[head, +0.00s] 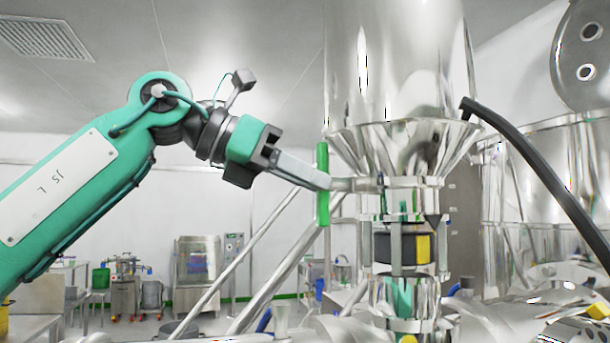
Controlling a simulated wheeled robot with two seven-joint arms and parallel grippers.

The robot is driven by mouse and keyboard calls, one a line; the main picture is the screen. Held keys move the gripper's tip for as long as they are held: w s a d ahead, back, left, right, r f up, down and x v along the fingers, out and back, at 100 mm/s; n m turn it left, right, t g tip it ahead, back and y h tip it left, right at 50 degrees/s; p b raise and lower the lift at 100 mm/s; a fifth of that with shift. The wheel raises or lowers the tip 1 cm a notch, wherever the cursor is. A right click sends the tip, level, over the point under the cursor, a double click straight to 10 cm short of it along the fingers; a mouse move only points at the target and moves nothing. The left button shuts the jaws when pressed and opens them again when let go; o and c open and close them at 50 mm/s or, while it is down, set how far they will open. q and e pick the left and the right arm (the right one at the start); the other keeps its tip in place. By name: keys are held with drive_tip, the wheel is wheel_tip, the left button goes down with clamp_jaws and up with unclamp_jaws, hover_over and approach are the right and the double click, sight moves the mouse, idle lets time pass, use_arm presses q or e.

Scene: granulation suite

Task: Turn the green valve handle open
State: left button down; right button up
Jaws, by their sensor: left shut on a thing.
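The green valve handle (322,184) stands upright, joined by a short metal stem to the left side of the steel valve body (412,200) under a large funnel-shaped vessel. My left gripper (318,180) reaches in from the left, its long grey fingers shut on the middle of the handle. The fingertips hide a small part of the handle. My right gripper is not in view.
The steel vessel (400,60) fills the space above the valve. A black hose (535,165) slopes down on the right beside more steel vessels. Slanted metal struts (265,255) stand below my left arm. Carts and a cabinet (198,262) are far behind.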

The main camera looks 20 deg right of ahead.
use_arm(q)
drive_tip(key=c, duration=1.4)
unclamp_jaws()
drive_tip(key=shift+d, duration=0.1)
drive_tip(key=shift+b+v, duration=1.55)
drive_tip(key=shift+v, duration=5.4)
drive_tip(key=shift+f, duration=0.1)
